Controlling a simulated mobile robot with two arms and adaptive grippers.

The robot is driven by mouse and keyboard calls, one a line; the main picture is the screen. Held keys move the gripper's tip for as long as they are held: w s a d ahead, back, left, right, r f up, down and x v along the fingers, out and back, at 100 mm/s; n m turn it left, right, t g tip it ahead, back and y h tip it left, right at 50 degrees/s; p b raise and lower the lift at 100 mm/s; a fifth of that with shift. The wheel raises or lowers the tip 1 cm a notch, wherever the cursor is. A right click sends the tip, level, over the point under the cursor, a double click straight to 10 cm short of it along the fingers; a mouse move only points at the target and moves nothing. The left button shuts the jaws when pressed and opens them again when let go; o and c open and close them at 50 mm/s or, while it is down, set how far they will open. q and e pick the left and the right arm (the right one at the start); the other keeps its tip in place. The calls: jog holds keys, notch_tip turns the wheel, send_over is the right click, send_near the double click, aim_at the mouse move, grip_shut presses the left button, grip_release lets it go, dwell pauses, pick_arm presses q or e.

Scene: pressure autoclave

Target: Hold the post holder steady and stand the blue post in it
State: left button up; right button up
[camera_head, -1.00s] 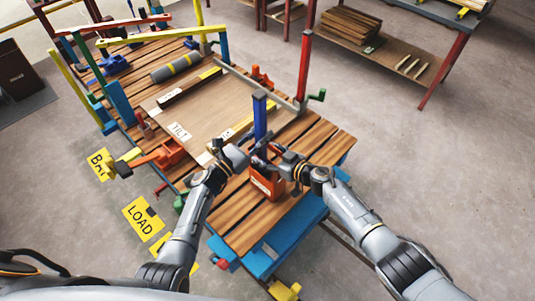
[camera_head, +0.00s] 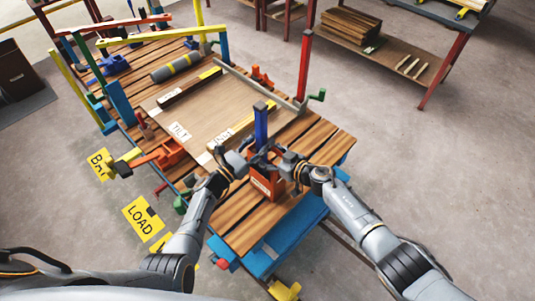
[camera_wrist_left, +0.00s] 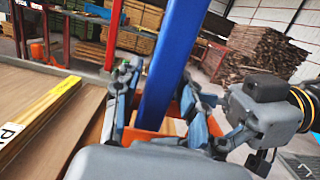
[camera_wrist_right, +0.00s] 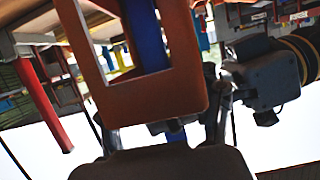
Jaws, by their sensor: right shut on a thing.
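The blue post (camera_head: 261,124) stands upright, its lower part inside the orange-red post holder (camera_head: 264,186) on the wooden-slatted table. In the left wrist view the post (camera_wrist_left: 166,70) runs down into the holder between my left fingers. My left gripper (camera_head: 250,158) is open around the post, with a gap beside it. My right gripper (camera_head: 280,166) is shut on the holder from the right. In the right wrist view the holder (camera_wrist_right: 190,88) is close up, and the post (camera_wrist_right: 148,38) shows through its opening. The foot of the post is hidden in the head view.
A wooden panel (camera_head: 205,115) with yellow-marked bars lies behind the holder. A red upright (camera_head: 305,65) stands at the table's far right corner. An orange clamp (camera_head: 165,154) is at the left edge. The front slats (camera_head: 248,226) are clear.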

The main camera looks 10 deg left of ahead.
pick_arm(q)
jog(key=shift+o, duration=0.2)
jog(key=shift+s+f, duration=0.1)
jog(key=shift+f, duration=0.05)
pick_arm(e)
jog(key=shift+s+d+f, duration=0.15)
jog(key=shift+s+f, duration=0.05)
jog(key=shift+f, duration=0.2)
pick_arm(q)
jog(key=v, duration=1.2)
pick_arm(e)
jog(key=o, duration=1.5)
jog(key=shift+c, duration=0.2)
jog(key=shift+w+r, duration=0.15)
jog(key=shift+r, duration=0.1)
